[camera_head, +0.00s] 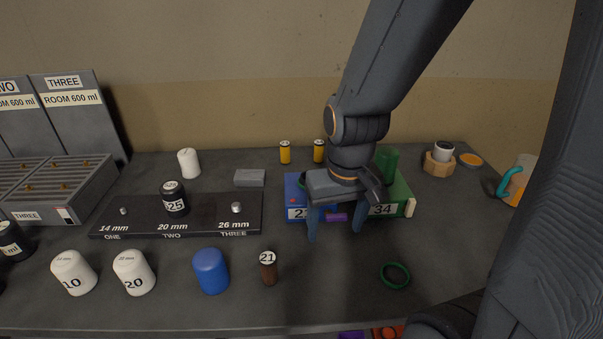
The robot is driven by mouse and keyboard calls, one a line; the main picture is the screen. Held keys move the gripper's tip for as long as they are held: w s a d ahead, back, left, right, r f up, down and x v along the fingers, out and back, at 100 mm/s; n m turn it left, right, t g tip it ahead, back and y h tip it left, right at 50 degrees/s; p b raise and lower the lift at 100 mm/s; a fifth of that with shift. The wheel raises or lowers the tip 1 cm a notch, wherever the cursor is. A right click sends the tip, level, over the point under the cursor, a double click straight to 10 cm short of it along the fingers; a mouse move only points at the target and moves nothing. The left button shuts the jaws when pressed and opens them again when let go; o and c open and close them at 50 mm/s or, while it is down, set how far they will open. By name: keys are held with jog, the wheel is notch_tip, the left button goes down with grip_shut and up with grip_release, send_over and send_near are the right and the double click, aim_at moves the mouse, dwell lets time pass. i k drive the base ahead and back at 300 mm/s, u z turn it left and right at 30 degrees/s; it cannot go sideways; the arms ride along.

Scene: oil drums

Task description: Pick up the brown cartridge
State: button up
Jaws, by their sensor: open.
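The brown cartridge (269,272) stands upright near the front of the table, with a white top marked 21. My gripper (335,234) points down to the right of it and farther back, in front of the blue and green boxes. Its two blue-grey fingers are apart. A small purple piece (336,217) shows behind and between the fingers; I cannot tell whether it touches them. The cartridge is clear of the gripper and fully visible.
A blue cylinder (211,271) stands just left of the cartridge, with white cylinders (134,272) farther left. A dark rack (180,214) lies behind them. A green ring (395,275) lies to the right. The table between ring and cartridge is clear.

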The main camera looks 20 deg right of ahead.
aim_at(268, 259)
jog(key=k, duration=0.5)
jog(key=z, duration=0.75)
jog(key=i, duration=0.3)
jog(key=u, duration=1.65)
jog(key=k, duration=0.3)
jog(key=z, duration=0.6)
